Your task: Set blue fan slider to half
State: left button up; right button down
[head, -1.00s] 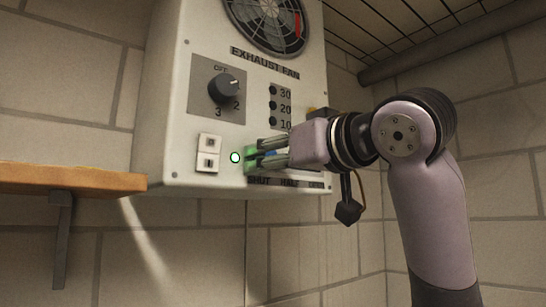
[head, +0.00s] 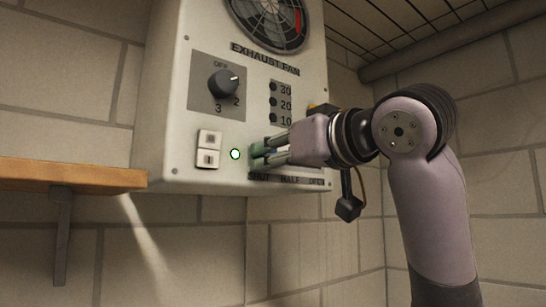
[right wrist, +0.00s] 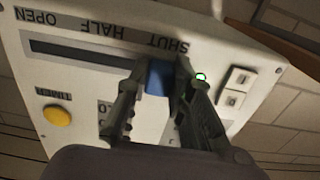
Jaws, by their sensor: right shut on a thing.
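The blue fan slider (right wrist: 159,77) is a small blue block at the SHUT end of a long dark slot (right wrist: 80,51) on the exhaust fan panel (head: 184,125). In the right wrist view the panel's lettering appears upside down, reading SHUT, HALF, OPEN. My right gripper (head: 260,154) is at the lower part of the panel, its fingers one on each side of the slider. It is shut on the slider, which also shows between the fingertips (right wrist: 166,72) in the wrist view. In the head view the fingers hide the slider and most of the slot. My left gripper is not in view.
A yellow TIMER button (right wrist: 57,116) shows in the wrist view. A wooden shelf (head: 70,174) juts out at lower left.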

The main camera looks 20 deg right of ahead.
jog(key=shift+d, duration=0.1)
jog(key=w+d, duration=0.2)
jog(key=d, duration=0.4)
jog(key=shift+w, duration=0.1)
jog(key=c, duration=1.4)
grip_release()
jog(key=v, duration=1.2)
